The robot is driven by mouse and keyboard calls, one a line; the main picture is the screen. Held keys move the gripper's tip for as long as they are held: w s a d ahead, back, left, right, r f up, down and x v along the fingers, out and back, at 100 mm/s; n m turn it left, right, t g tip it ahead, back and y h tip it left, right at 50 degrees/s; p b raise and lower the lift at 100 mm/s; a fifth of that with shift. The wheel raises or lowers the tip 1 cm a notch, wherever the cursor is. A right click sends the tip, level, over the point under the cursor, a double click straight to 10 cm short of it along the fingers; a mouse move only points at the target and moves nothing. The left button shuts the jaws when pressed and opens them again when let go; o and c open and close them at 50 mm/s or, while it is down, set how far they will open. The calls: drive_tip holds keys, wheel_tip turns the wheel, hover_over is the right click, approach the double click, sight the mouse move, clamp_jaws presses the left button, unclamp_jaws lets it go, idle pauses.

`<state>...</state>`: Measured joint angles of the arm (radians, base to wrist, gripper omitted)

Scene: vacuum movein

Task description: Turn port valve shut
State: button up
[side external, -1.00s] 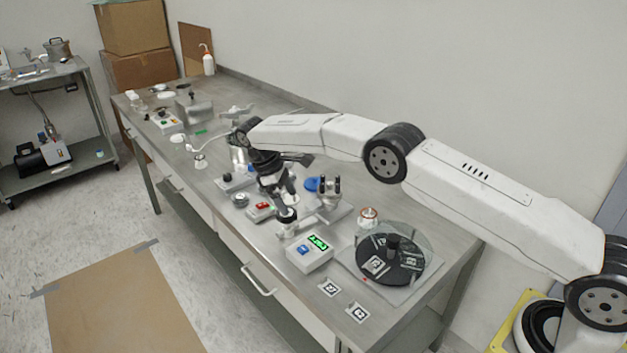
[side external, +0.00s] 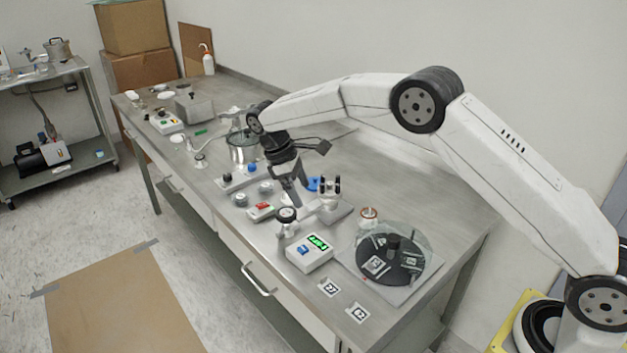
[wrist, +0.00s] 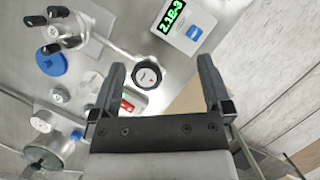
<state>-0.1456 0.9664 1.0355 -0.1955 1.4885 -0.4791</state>
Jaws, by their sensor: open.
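My gripper (side external: 296,197) is open and empty above the bench, pointing down; its fingers also show in the wrist view (wrist: 162,82). A round dial gauge (wrist: 148,75) with a white face and black rim appears between the fingers, below them; it also shows in the side view (side external: 287,214). A metal fitting with black-tipped prongs (wrist: 50,30) stands to the left, also in the side view (side external: 330,186). A blue disc (wrist: 50,62) lies beside it. I cannot tell for certain which part is the port valve.
A box with a green display (side external: 310,252) stands near the front edge. A small box with a red switch (side external: 262,210) sits beside the gauge. A dark round plate under a clear cover (side external: 390,262) is at the right. A metal pot (side external: 243,150) stands behind.

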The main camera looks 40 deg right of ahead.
drive_tip(key=s+r, duration=0.3)
drive_tip(key=s, duration=0.5)
drive_tip(key=shift+d+r, duration=0.3)
idle(0.5)
drive_tip(key=n+t+y, duration=0.3)
drive_tip(key=n+t, duration=0.1)
drive_tip(key=n, duration=0.5)
hover_over(286, 212)
wheel_tip(286, 212, down, 5)
drive_tip(key=shift+f, duration=0.2)
drive_tip(key=shift+f, duration=0.1)
drive_tip(key=shift+f, duration=3.8)
